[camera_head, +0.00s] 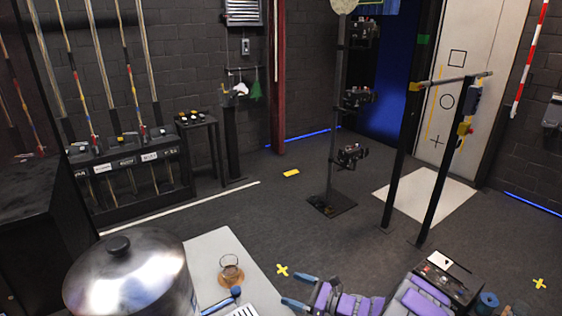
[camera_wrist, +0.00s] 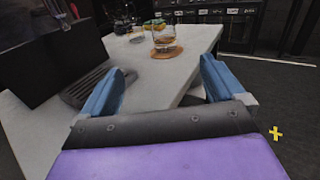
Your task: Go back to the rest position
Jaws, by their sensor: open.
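My gripper (camera_head: 293,290) is at the bottom of the head view, just right of a pale table's edge. Its two blue fingers are spread apart with nothing between them. In the wrist view, my gripper (camera_wrist: 163,66) shows the same blue fingers wide apart, with the pale table (camera_wrist: 150,75) beyond and below them. A glass with brown liquid (camera_wrist: 163,38) stands on a round orange-brown coaster (camera_wrist: 167,53) past the fingertips, apart from them. The same glass (camera_head: 231,268) is left of my gripper in the head view.
A large lidded metal pot (camera_head: 130,275) stands at the lower left. A black box (camera_head: 438,275) is right of my gripper. A post frame with a yellow button (camera_head: 465,129) and a camera pole (camera_head: 333,150) stand further back. Open dark floor (camera_head: 290,225) lies between.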

